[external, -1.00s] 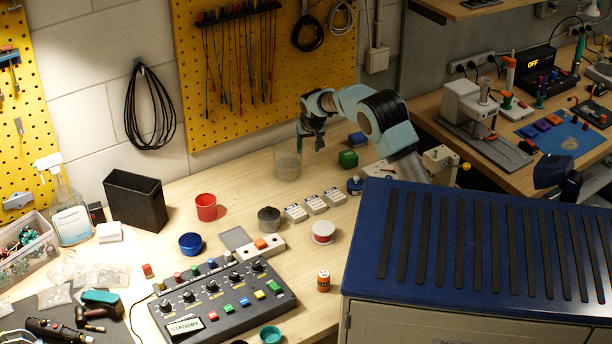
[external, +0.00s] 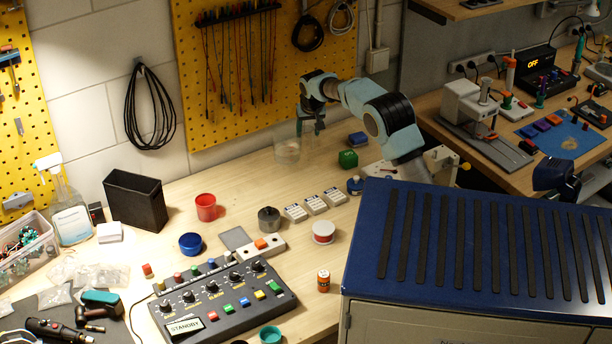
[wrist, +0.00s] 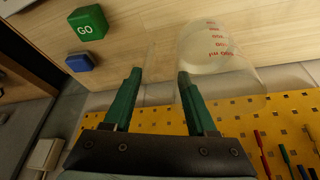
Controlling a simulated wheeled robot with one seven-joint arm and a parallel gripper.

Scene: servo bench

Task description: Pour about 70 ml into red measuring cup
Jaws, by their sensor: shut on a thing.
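My gripper (external: 318,130) is shut on a clear graduated beaker (external: 287,152) at the back of the bench, near the pegboard. The beaker looks upright and slightly above the bench top. In the wrist view the beaker (wrist: 222,62) shows red markings and pale liquid, to the right of my gripper's green fingers (wrist: 160,85). A faint clear part shows between the fingers; I cannot tell its exact shape. The red measuring cup (external: 206,207) stands upright on the bench, to the left and nearer the camera, apart from my gripper. Its inside bottom is hard to see.
A dark bin (external: 136,199) stands left of the cup. The control panel (external: 220,300) is in front. A green GO block (external: 348,159) sits right of the beaker. Bench between beaker and cup is clear.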

